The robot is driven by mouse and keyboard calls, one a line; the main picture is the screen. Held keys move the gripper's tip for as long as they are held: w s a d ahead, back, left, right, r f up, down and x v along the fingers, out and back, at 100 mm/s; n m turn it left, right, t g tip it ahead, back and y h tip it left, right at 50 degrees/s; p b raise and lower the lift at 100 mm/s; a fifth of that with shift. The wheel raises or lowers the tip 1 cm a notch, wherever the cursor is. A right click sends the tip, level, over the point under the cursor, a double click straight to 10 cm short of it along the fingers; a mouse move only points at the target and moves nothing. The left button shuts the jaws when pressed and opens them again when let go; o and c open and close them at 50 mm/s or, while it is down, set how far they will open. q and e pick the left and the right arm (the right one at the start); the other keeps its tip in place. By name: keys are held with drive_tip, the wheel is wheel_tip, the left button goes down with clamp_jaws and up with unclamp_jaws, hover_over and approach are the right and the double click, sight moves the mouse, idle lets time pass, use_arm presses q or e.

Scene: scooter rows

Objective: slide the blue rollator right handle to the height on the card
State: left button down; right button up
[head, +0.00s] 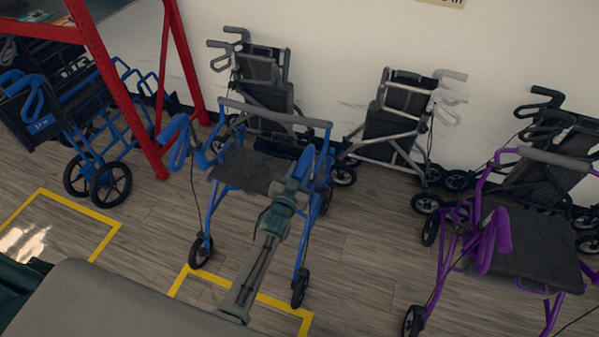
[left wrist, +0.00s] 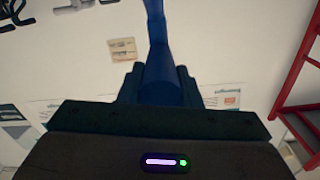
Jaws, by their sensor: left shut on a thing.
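The blue rollator (head: 237,172) stands upright in the middle of the head view, with a dark seat and a padded bar across its back. One blue handle (head: 178,136) shows free on its picture-left side. My left gripper (head: 301,168) is at the picture-right side and hides most of the handle there. In the left wrist view, its jaws (left wrist: 160,88) are shut on a blue handle part (left wrist: 157,35) that runs up between them. A card (head: 443,3) on the wall is cut off by the frame top; its text is not readable. My right gripper is not in view.
A purple rollator (head: 525,240) stands at the right, and grey and dark ones (head: 390,125) stand along the wall. A red rack (head: 128,100) and another blue walker (head: 40,115) are at the left. Yellow floor lines (head: 75,203) mark bays.

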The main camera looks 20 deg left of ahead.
use_arm(q)
drive_tip(key=c, duration=1.1)
unclamp_jaws()
drive_tip(key=shift+o, duration=0.2)
drive_tip(key=s, duration=1)
drive_tip(key=shift+s, duration=0.4)
drive_tip(key=shift+a, duration=0.15)
drive_tip(key=s+a+f+g+b, duration=0.1)
drive_tip(key=s+f+g, duration=0.3)
drive_tip(key=f, duration=0.7)
drive_tip(key=s+a+f+n+g, duration=0.1)
drive_tip(key=s+a+f+g, duration=0.1)
drive_tip(key=s+f, duration=0.75)
drive_tip(key=s+a+f+g+b, duration=0.1)
drive_tip(key=s+f+g, duration=0.2)
drive_tip(key=f, duration=1)
drive_tip(key=s+a+f+g, duration=0.2)
drive_tip(key=s+f, duration=0.3)
drive_tip(key=s, duration=0.4)
drive_tip(key=s+a+f+g+y+b, duration=0.1)
drive_tip(key=s+a+f+g, duration=0.2)
drive_tip(key=s+f, duration=0.3)
drive_tip(key=s+a+f+n+g, duration=0.1)
drive_tip(key=s+f, duration=0.5)
drive_tip(key=s, duration=0.8)
drive_tip(key=shift+a+g, duration=0.75)
drive_tip(key=shift+g, duration=0.15)
